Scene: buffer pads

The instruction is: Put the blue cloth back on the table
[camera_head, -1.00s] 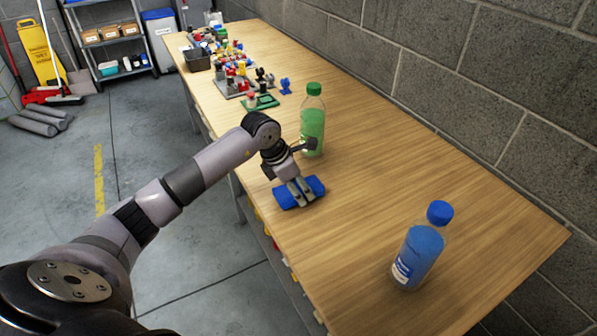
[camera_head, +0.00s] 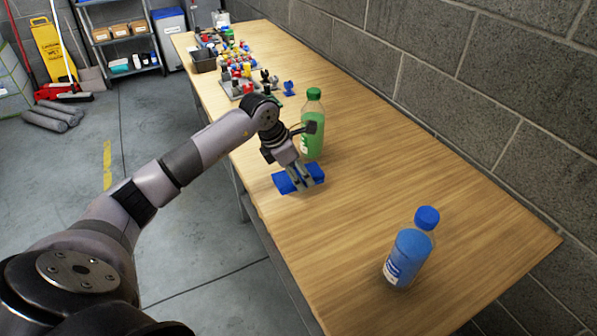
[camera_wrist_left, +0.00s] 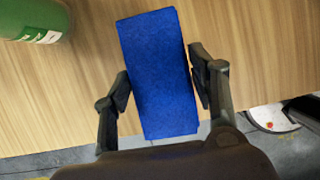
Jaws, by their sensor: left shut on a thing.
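The blue cloth (camera_head: 284,183) is a folded rectangle at the near-left edge of the wooden table (camera_head: 350,225). My left gripper (camera_head: 303,183) is shut on it, with the fingers pointing down. In the left wrist view the cloth (camera_wrist_left: 158,70) lies between the two fingers (camera_wrist_left: 161,82), and its lower end reaches past the table edge. I cannot tell whether the cloth touches the table or is just above it. My right gripper is not in view.
A green bottle (camera_head: 312,130) stands just behind the cloth. A blue bottle (camera_head: 408,255) stands nearer, to the right. Several coloured parts and a dark bin (camera_head: 203,61) crowd the far end. The middle of the table is clear, with a block wall (camera_head: 480,80) behind.

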